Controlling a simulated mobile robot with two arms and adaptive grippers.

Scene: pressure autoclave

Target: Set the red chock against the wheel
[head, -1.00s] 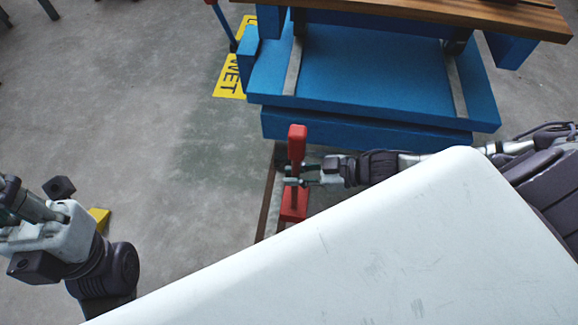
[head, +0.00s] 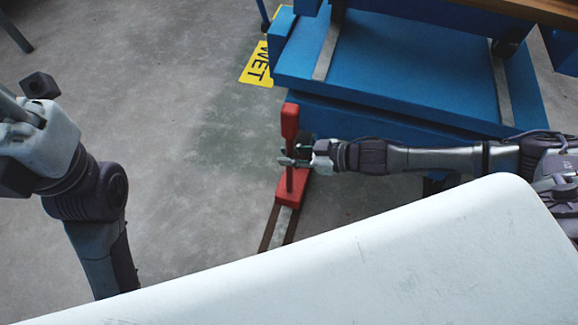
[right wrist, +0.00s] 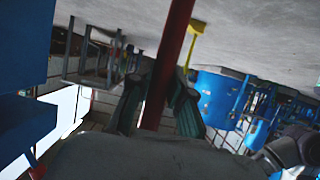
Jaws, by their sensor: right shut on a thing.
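The red chock (head: 292,188) is a block with an upright rod and a thick red handle grip on top. In the head view it is low over a floor rail, just left of the blue cart's lower front corner. I cannot tell whether it touches the rail. My right gripper (head: 287,161) is shut on the rod between grip and block. The red rod (right wrist: 172,65) also runs between the dark fingers in the right wrist view. No wheel shows clearly beside the chock; my right arm covers part of the cart's lower edge. My left arm is at the left, its fingertips out of view.
The blue cart (head: 400,75) stands at the upper right, beyond my right arm. A narrow floor rail (head: 279,228) runs toward me below the chock. A yellow floor sign (head: 257,66) lies left of the cart. The grey floor at left centre is clear.

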